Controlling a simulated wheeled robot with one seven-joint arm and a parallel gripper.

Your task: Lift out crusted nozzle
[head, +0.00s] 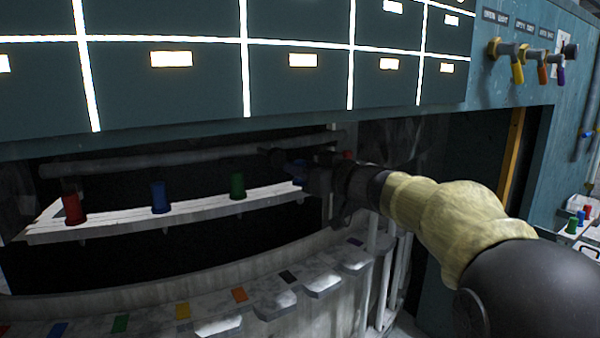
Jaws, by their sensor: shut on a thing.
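My gripper (291,163) reaches in from the right under the panel, at the right end of a white rack (115,222). It is shut on a blue nozzle (299,171), which the dark fingers partly hide. I cannot tell whether this nozzle is still seated in the rack or clear of it. A red nozzle (74,208), another blue nozzle (158,197) and a green nozzle (237,186) stand upright along the rack to the left. No crust can be made out on any of them.
A grey pipe (180,163) runs behind and above the rack. The dark panel (200,90) hangs low overhead. Below is a curved ledge (215,302) with coloured markers. Valve handles (517,70) are at upper right, and small coloured pieces (580,217) stand at far right.

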